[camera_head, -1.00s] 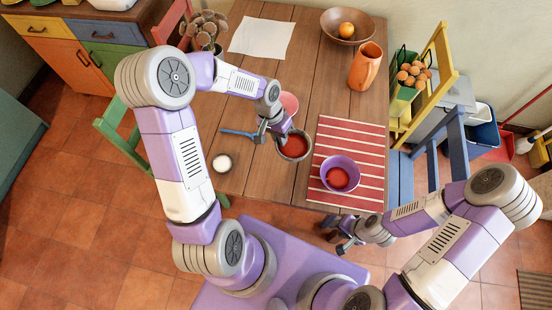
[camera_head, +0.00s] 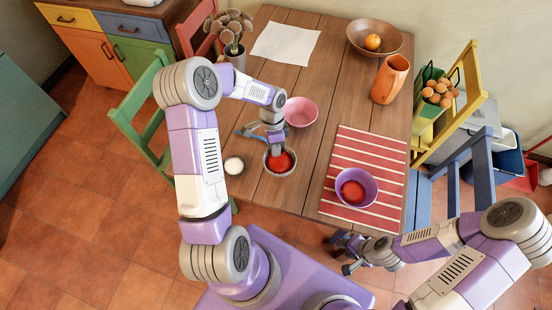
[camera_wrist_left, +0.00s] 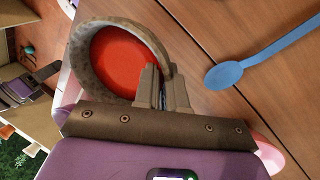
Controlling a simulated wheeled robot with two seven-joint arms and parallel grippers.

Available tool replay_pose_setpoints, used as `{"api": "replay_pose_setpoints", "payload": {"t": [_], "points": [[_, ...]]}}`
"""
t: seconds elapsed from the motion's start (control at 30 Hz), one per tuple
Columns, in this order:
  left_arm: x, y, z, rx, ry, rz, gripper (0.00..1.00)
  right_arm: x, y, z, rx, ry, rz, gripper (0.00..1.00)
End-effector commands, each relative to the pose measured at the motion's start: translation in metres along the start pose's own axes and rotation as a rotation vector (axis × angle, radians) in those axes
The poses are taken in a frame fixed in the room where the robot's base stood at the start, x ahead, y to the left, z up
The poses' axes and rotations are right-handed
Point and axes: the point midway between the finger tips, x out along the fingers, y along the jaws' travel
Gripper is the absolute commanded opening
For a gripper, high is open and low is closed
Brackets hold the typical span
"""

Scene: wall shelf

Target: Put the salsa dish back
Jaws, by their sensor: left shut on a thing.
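The salsa dish is a round grey stone-like bowl of red salsa (camera_head: 281,163) near the table's front edge, left of the striped mat. My left gripper (camera_head: 275,149) is shut on its rim. In the left wrist view the fingers (camera_wrist_left: 163,88) pinch the wall of the dish (camera_wrist_left: 88,40), with red salsa inside. The dish looks about level; I cannot tell whether it touches the table. My right gripper (camera_head: 344,254) is empty and looks open, off the table's front edge.
A pink bowl (camera_head: 301,111) stands just behind my left gripper. A blue spoon (camera_wrist_left: 262,62) lies close by. A small white-filled cup (camera_head: 234,166) is to the left. A purple bowl (camera_head: 368,178) stands on the red striped mat (camera_head: 362,145). A paper sheet (camera_head: 285,43) lies farther back.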

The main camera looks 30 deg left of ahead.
Motion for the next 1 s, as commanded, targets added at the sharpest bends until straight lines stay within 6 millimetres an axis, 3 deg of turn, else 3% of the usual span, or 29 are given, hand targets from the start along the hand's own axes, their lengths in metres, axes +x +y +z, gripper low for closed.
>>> {"api": "replay_pose_setpoints", "payload": {"t": [0.4, 0.77, 0.8, 0.9, 1.0], "points": [[0.041, -0.012, 0.0, -0.004, 0.001, 0.0, 0.0, 0.009, 0.003, 0.0, 0.0, 0.0, 0.0, 0.38], [0.044, -0.013, 0.0, -0.003, 0.001, -0.001, 0.0, 0.011, 0.004, -0.001, 0.0, 0.0, 0.0, 0.38], [0.044, -0.013, 0.0, -0.003, 0.001, -0.001, 0.13, 0.011, 0.004, -0.001, 0.0, 0.0, 0.0, 0.38], [0.043, -0.013, 0.0, -0.003, 0.001, -0.001, 0.28, 0.01, 0.004, -0.001, 0.0, 0.0, 0.0, 0.38], [0.043, -0.013, 0.0, -0.003, 0.001, -0.001, 0.36, 0.01, 0.004, -0.001, 0.0, 0.0, 0.0, 0.38]]}}
